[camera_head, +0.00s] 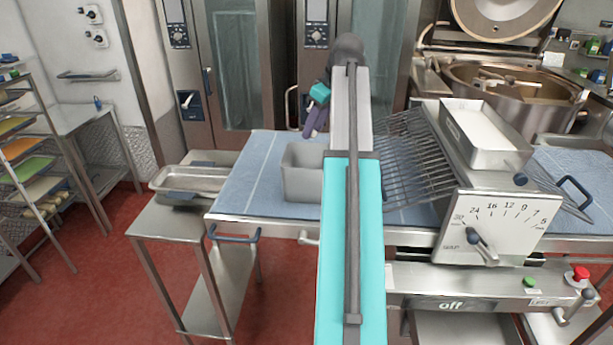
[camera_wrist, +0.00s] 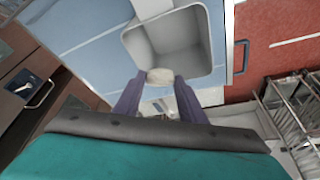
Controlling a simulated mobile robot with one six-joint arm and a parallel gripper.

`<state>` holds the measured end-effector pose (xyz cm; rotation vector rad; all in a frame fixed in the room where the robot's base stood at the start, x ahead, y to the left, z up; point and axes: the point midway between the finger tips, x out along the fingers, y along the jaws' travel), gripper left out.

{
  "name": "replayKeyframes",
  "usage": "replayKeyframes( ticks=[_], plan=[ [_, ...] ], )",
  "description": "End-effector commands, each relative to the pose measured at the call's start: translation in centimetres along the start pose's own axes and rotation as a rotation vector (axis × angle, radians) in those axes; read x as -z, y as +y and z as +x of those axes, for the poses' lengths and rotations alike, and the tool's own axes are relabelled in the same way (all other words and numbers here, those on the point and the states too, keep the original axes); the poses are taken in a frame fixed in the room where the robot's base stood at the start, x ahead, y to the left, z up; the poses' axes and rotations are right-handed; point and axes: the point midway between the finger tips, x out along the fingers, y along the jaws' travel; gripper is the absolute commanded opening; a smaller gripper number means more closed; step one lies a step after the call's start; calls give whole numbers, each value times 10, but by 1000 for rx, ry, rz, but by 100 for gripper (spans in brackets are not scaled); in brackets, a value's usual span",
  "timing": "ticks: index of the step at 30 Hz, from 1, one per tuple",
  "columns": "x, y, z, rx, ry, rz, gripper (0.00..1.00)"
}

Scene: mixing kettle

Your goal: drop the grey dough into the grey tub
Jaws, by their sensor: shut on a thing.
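The grey tub (camera_head: 302,173) stands on the blue surface in the head view, just left of my arm. In the wrist view the tub (camera_wrist: 176,48) opens toward the camera and its inside looks empty. My gripper (camera_wrist: 158,82) has purple fingers shut on the grey dough (camera_wrist: 160,75), a small pale lump between the fingertips. In the wrist view the dough overlaps the tub's near rim. In the head view my gripper (camera_head: 311,130) hangs above and beside the tub's back, and the dough cannot be made out there.
A slicing machine with a dial (camera_head: 500,222) and wire rack (camera_head: 405,160) stands right of my arm. A steel tray (camera_head: 190,180) sits on the side table at left. A large kettle (camera_head: 510,85) stands at back right. Blue surface (camera_head: 245,185) left of the tub is clear.

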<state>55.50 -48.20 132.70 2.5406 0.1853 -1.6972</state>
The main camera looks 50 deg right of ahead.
Motion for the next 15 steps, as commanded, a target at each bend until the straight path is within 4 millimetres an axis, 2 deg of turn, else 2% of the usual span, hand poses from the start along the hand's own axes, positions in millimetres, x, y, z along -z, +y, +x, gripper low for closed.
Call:
replayKeyframes(
  ticks=[15],
  plan=[
    [-16,-1,40,0,0,-2,15]
  ],
)
